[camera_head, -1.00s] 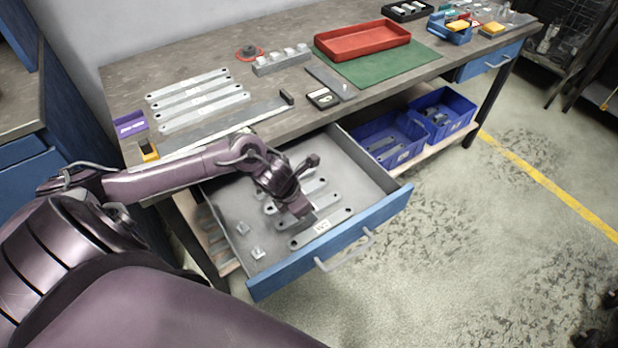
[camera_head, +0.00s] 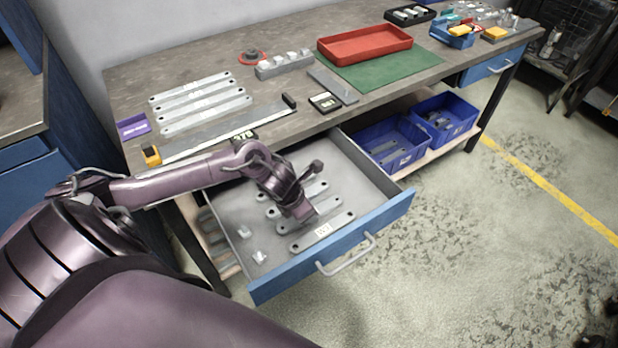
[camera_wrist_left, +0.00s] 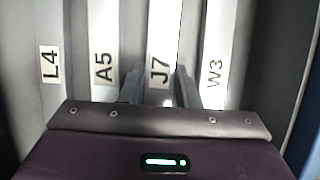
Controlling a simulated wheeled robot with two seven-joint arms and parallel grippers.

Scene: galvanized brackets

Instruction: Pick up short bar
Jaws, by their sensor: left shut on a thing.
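My left gripper (camera_head: 302,214) reaches down into the open drawer, among short grey bars lying side by side. In the left wrist view its two fingers (camera_wrist_left: 160,78) stand on either side of the bar labelled J7 (camera_wrist_left: 165,25), shut on it. The bar labelled A5 (camera_wrist_left: 104,35) lies to the left of it, and the bar labelled L4 (camera_wrist_left: 48,85) farther left. The bar labelled W3 (camera_wrist_left: 221,35) lies to the right; in the head view it is nearest the drawer front (camera_head: 340,221). The gripper partly hides the held bar in the head view. My right gripper is not in view.
The drawer's blue front (camera_head: 385,224) and side walls surround the bars. Two small metal pieces (camera_head: 259,257) lie at the drawer's left. Longer bars (camera_head: 205,106), a red tray (camera_head: 365,44) and a green mat (camera_head: 395,68) are on the bench above. Blue bins (camera_head: 395,146) stand on the shelf.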

